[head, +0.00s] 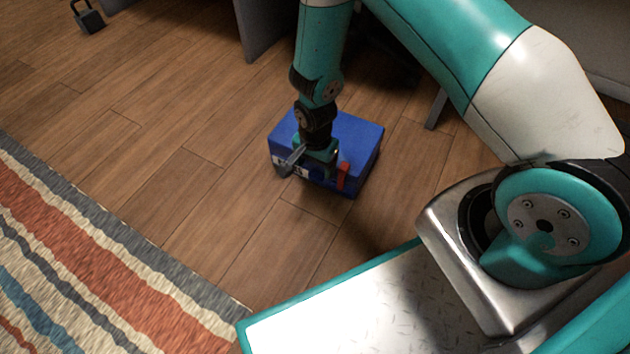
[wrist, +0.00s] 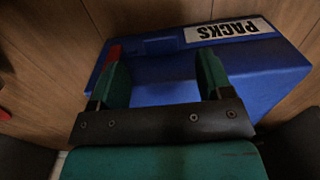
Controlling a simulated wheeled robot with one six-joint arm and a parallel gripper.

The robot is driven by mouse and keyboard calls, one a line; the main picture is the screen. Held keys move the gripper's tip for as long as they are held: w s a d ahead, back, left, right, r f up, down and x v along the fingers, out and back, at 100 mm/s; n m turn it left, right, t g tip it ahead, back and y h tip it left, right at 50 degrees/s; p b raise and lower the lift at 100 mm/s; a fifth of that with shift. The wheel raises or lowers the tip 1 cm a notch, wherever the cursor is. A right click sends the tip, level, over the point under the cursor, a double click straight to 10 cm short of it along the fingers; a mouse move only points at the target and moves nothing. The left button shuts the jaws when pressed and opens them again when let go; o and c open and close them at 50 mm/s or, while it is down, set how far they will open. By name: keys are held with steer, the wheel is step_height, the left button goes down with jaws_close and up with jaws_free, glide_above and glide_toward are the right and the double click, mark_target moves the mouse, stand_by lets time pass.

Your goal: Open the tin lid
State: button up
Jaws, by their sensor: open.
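A blue tin (head: 353,133) with a closed lid stands on the wooden floor in the head view. Its near side carries a white label and a red tab (head: 343,177). In the wrist view the tin (wrist: 265,75) fills the middle, with the label reading "PACKS" (wrist: 228,30) and the red part (wrist: 112,54) beside the left finger. My gripper (head: 312,168) is at the near edge of the tin. The wrist view shows its two green fingers (wrist: 165,80) spread apart over the blue surface, with nothing between them. Whether they touch the tin cannot be told.
A striped rug (head: 90,260) lies at the left. A dark padlock-shaped object (head: 89,20) is on the floor at the far left. Grey furniture panels (head: 262,25) and a leg stand behind the tin. The wooden floor (head: 170,140) left of the tin is clear.

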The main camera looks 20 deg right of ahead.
mark_target(315, 178)
step_height(315, 178, down, 5)
steer(key=shift+r+b, duration=0.2)
steer(key=shift+b, duration=0.85)
steer(key=shift+c, duration=0.2)
